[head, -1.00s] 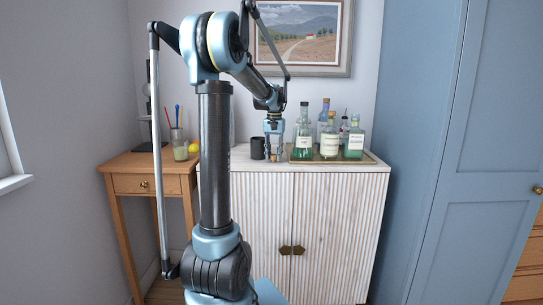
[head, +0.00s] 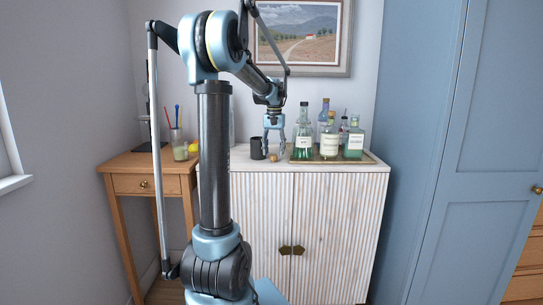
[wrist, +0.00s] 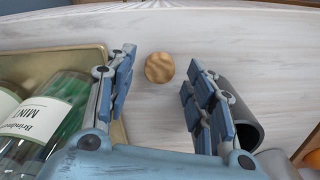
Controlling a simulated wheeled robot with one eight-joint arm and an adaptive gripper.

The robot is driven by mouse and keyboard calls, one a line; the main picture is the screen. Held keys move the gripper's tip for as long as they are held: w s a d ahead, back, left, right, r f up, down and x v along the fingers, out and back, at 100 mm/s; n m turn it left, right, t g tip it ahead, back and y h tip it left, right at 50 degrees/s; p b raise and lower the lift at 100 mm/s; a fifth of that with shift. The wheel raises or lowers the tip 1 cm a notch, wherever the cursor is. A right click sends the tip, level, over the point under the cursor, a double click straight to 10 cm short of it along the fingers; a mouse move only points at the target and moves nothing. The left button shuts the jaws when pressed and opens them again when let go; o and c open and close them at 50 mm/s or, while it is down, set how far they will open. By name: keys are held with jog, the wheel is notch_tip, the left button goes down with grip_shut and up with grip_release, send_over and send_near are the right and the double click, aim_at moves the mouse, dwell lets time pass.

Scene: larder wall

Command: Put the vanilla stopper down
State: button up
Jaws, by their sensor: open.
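The vanilla stopper, a small round cork-coloured piece (head: 273,157), lies on the white cabinet top (head: 240,160) near its front edge, between the dark cup and the bottle tray. In the wrist view the stopper (wrist: 160,67) shows from above, with bare wood around it. My gripper (head: 274,151) is open just above it, fingers pointing down. In the wrist view the two blue fingers (wrist: 160,80) stand apart on either side of the stopper, with clear gaps and no contact seen.
A dark cup (head: 257,148) stands close left of my gripper; it also shows in the wrist view (wrist: 240,118). A gold tray (wrist: 62,54) with several bottles (head: 328,138) is close on the right. A wooden side table (head: 150,163) stands left of the cabinet.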

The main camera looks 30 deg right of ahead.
aim_at(274, 156)
notch_tip(274, 156, up, 10)
dwell(0.4)
jog(key=s+a+f+n+t, duration=0.1)
jog(key=s+a+f+n, duration=0.2)
jog(key=a, duration=1)
jog(key=s+a+f+n, duration=0.1)
jog(key=s+a+f, duration=0.35)
jog(key=a, duration=0.75)
jog(key=s+a+f+n, duration=0.2)
jog(key=s+a+f, duration=0.6)
jog(key=f, duration=0.2)
jog(key=s+a+f+n+t, duration=0.1)
jog(key=s+a+f+n, duration=0.2)
jog(key=s+a+f, duration=0.4)
notch_tip(274, 156, down, 4)
jog(key=shift+s+a+n, duration=0.3)
jog(key=shift+s+a, duration=0.1)
jog(key=shift+a, duration=0.1)
